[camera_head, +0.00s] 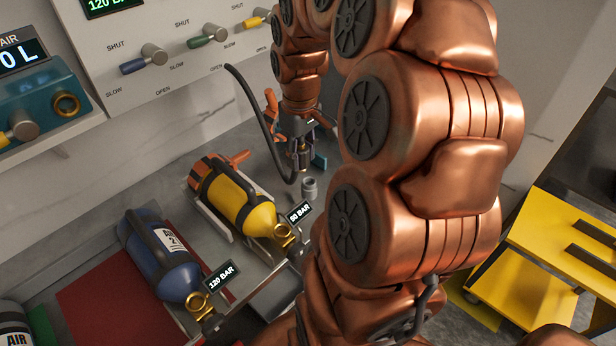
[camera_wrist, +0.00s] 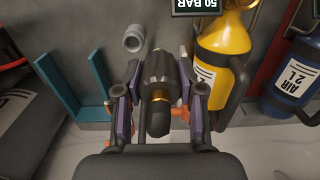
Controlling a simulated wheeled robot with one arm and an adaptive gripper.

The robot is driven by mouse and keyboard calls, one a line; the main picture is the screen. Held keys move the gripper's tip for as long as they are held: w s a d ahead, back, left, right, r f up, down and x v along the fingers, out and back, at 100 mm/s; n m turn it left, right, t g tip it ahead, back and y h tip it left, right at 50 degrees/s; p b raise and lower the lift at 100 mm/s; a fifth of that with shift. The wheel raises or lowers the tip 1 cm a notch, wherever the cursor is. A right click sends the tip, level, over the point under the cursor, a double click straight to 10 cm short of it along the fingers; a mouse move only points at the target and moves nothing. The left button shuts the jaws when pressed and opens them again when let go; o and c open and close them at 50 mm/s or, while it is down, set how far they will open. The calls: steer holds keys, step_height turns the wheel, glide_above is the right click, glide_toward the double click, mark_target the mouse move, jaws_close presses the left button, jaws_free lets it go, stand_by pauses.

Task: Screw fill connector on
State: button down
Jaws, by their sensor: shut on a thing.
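My gripper (camera_head: 299,160) is shut on the fill connector (camera_wrist: 160,72), a dark ribbed cylinder with a brass band, held between both fingers in the wrist view. A black hose (camera_head: 262,115) curves down beside the gripper in the head view. The yellow cylinder (camera_head: 243,205) lies in a cradle left of and nearer than the gripper, its brass valve (camera_head: 285,236) pointing to the lower right. The held connector is apart from that valve. In the wrist view the yellow cylinder (camera_wrist: 222,45) is right of my gripper.
A grey cap-like fitting (camera_head: 310,188) stands on the bench close to my gripper. A teal bracket (camera_wrist: 72,88) is left of the fingers in the wrist view. A blue AIR cylinder (camera_head: 160,255) lies at the left. A 50 BAR display (camera_head: 299,212) stands near the yellow cylinder's valve.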

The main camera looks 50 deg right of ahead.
steer(key=s+a+b, duration=0.1)
steer(key=s+a, duration=0.4)
steer(key=a, duration=0.6)
steer(key=shift+s+a, duration=0.25)
steer(key=shift+a, duration=0.15)
stand_by(0.3)
steer(key=shift+b, duration=0.55)
steer(key=shift+f+b, duration=0.55)
steer(key=shift+f, duration=0.45)
steer(key=shift+b, duration=0.5)
stand_by(1.1)
steer(key=shift+f+b, duration=1.15)
steer(key=shift+f, duration=0.95)
stand_by(0.4)
steer(key=m+b, duration=0.1)
steer(key=m, duration=0.3)
steer(key=shift+m, duration=0.3)
steer(key=m, duration=0.4)
steer(key=shift+m, duration=0.3)
